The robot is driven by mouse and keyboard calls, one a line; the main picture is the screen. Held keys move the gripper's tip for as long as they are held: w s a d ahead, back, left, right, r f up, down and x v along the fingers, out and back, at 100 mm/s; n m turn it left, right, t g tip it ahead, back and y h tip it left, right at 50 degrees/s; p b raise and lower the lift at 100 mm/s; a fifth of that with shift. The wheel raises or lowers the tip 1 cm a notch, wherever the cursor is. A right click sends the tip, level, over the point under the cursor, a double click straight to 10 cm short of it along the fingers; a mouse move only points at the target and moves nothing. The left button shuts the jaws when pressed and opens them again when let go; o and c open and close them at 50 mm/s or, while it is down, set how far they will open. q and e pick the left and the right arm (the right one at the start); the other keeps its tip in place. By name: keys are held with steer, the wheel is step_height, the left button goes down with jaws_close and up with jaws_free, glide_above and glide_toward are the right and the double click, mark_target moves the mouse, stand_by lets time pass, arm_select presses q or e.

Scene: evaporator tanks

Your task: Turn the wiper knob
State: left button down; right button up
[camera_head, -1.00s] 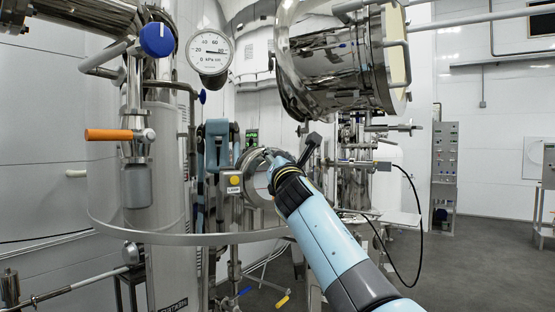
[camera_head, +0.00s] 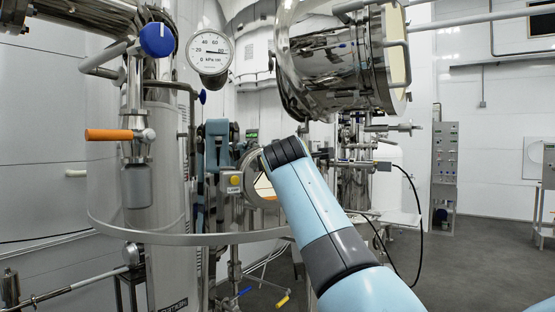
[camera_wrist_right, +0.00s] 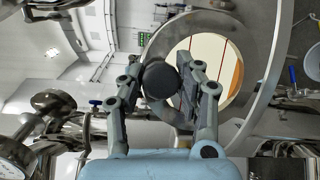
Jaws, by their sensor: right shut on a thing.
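The wiper knob (camera_wrist_right: 160,84) is a dark round knob between the fingers of my right gripper (camera_wrist_right: 162,72) in the right wrist view. The fingers are shut on it from both sides. Just behind it is a round sight glass (camera_wrist_right: 222,60) in a metal ring. In the head view, my right arm reaches up from the lower right and hides the knob and the fingers. The glass (camera_head: 263,188) shows partly there, beside the arm. My left gripper is not in either view.
A large steel vessel (camera_head: 335,72) hangs above my right arm. A pressure gauge (camera_head: 210,53), an orange-handled valve (camera_head: 108,135) and a curved steel rail (camera_head: 180,238) are to the left. A black cable (camera_head: 420,215) hangs at right. Open floor lies further right.

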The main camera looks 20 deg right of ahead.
steer(key=shift+f+m+g+y, duration=0.1)
steer(key=shift+m+g+y, duration=0.4)
steer(key=shift+m, duration=1)
steer(key=o, duration=1.2)
steer(key=shift+d, duration=0.1)
